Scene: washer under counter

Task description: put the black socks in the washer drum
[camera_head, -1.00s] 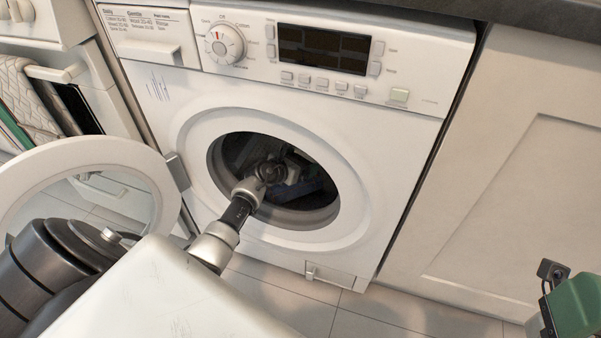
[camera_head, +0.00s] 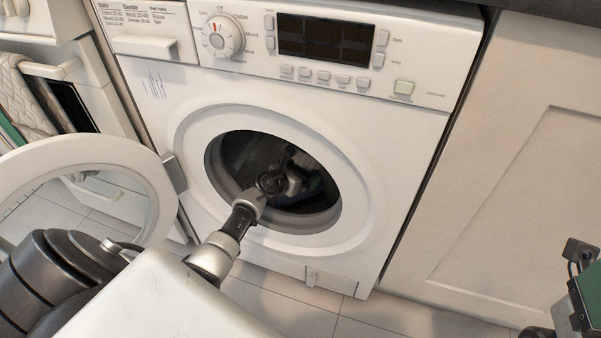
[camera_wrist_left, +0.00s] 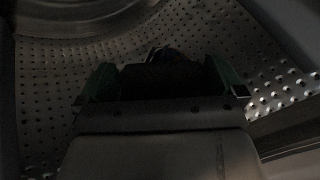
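The washer drum (camera_head: 240,150) is open at the front, and its perforated wall (camera_wrist_left: 50,90) fills the left wrist view. My left gripper (camera_head: 305,182) is inside the drum, past the door opening. In the left wrist view its two green fingers (camera_wrist_left: 162,82) stand wide apart. A dark lump (camera_wrist_left: 172,54) shows just beyond and between them, probably the black socks; it is too dark to tell whether it touches the fingers. My right gripper (camera_head: 578,300) shows only in part at the bottom right corner, and its fingertips cannot be made out.
The round washer door (camera_head: 150,165) is swung open to the left, beside my left arm. A cabinet panel (camera_head: 530,190) stands to the right. Tiled floor (camera_head: 385,318) is clear in front.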

